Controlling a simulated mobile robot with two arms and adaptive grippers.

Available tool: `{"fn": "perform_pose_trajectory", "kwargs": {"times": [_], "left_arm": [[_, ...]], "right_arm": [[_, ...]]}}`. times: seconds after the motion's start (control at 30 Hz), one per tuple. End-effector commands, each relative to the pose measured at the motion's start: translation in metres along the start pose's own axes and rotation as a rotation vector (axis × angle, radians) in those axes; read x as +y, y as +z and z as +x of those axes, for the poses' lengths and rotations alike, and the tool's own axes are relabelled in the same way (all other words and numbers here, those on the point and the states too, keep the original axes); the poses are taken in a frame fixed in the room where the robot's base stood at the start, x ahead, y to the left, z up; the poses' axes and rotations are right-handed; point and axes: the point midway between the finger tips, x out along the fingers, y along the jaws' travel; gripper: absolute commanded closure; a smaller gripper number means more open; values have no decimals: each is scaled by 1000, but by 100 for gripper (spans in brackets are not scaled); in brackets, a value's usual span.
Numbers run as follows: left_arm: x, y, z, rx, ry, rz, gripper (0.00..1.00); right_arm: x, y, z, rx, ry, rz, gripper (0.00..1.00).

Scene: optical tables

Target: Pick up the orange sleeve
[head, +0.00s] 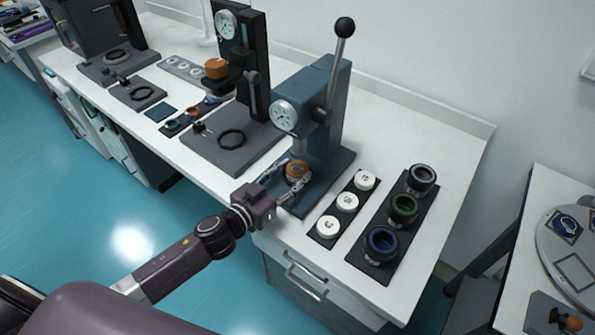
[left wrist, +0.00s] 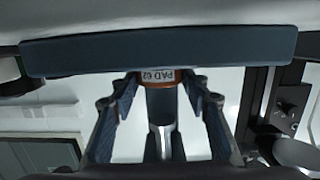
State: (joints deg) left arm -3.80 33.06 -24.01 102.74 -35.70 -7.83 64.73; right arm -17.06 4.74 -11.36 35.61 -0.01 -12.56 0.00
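An orange ring-shaped piece (head: 297,170), which looks like the orange sleeve, sits under the ram of the blue press (head: 318,120). My left gripper (head: 293,172) reaches the press base from the front, with one finger on each side of this piece. In the left wrist view the orange piece (left wrist: 160,77) carries a white label reading "PAD 62" and lies between the fingertips. The fingertips are very close to its sides; I cannot tell whether they press on it. My right gripper is not in view.
White numbered discs (head: 347,203) lie on a dark strip right of the press. Blue (head: 381,243), green (head: 404,208) and black rings stand on another strip. A black press (head: 243,60) with an orange part (head: 216,68) stands to the left. The press lever (head: 340,60) rises above.

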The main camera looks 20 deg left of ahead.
Motion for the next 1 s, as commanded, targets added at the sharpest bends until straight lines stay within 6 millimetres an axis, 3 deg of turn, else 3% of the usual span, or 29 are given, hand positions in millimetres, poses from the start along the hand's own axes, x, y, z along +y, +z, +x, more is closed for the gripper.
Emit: {"fn": "perform_pose_trajectory", "kwargs": {"times": [0.03, 0.2, 0.57, 0.83, 1.0], "left_arm": [[0, 0, 0, 0, 0, 0, 68], [0, 0, 0, 0, 0, 0, 86], [0, -6, 0, 3, 1, 1, 87], [0, -39, -6, 5, 3, 4, 87], [1, -27, -35, -2, 2, -1, 87]], "right_arm": [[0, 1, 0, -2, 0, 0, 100], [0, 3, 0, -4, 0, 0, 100], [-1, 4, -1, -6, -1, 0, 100], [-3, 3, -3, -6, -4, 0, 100], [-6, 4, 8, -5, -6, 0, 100]]}}
